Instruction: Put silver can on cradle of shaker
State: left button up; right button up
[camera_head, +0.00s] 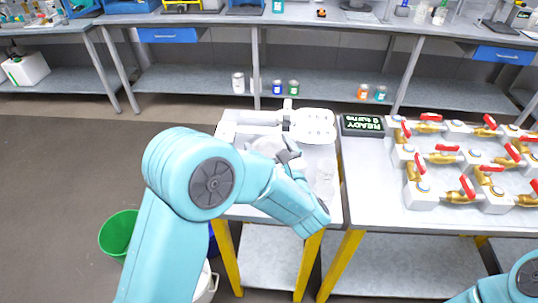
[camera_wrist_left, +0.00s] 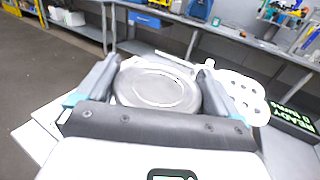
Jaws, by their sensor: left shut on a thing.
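The silver can (camera_wrist_left: 157,88) is round and metallic, seen from above in the left wrist view, between the two dark fingers of my left gripper (camera_wrist_left: 158,76). The gripper is shut on it. In the head view the can (camera_head: 264,146) is partly hidden by my left gripper (camera_head: 287,151) and arm. It is at the near side of the white shaker (camera_head: 257,117) on the small table. A white plate with round holes (camera_head: 316,124) is at the shaker's right; it also shows in the wrist view (camera_wrist_left: 243,97). I cannot tell whether the can touches the cradle. My right gripper is out of view.
A black display reading READY (camera_head: 362,125) stands right of the shaker. Brass valves with red handles (camera_head: 444,158) fill the right-hand table. A green bin (camera_head: 120,235) stands on the floor at left.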

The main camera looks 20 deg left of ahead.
pick_arm(q)
notch_tip(320, 180, down, 3)
jog(key=shift+w+f, duration=0.1)
jog(key=shift+f, duration=0.05)
jog(key=shift+a, duration=0.1)
jog(key=shift+f, duration=0.1)
jog(key=o, duration=1.6)
